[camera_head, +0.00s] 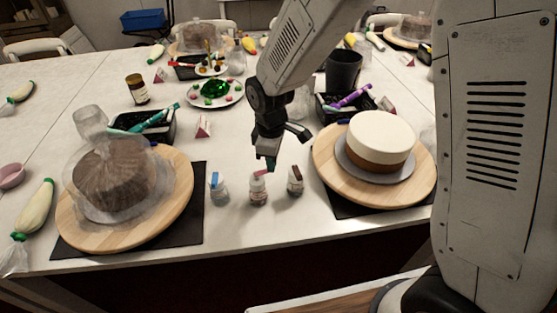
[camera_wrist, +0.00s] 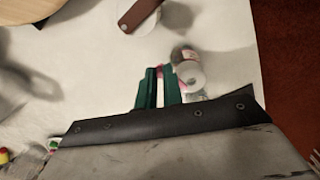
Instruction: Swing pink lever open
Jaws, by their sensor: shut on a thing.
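A small bottle with a pale cap (camera_head: 258,190) stands near the front edge of the table, in the middle of a row of three. Its pink lever (camera_head: 260,174) lies across the top. In the wrist view the bottle (camera_wrist: 188,70) is just right of the fingers, and a sliver of the pink lever (camera_wrist: 160,71) shows between them. My gripper (camera_head: 270,163) reaches down to the bottle's top. Its green fingertips (camera_wrist: 158,88) are close together, shut on the pink lever. The fingers hide much of the lever.
A bottle with a blue lever (camera_head: 217,189) stands to the left and one with a dark brown lever (camera_head: 295,181) to the right, close by. Wooden turntables (camera_head: 182,190) (camera_head: 328,170) flank the row, the left bearing a covered cake, the right a white-topped cake (camera_head: 381,140).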

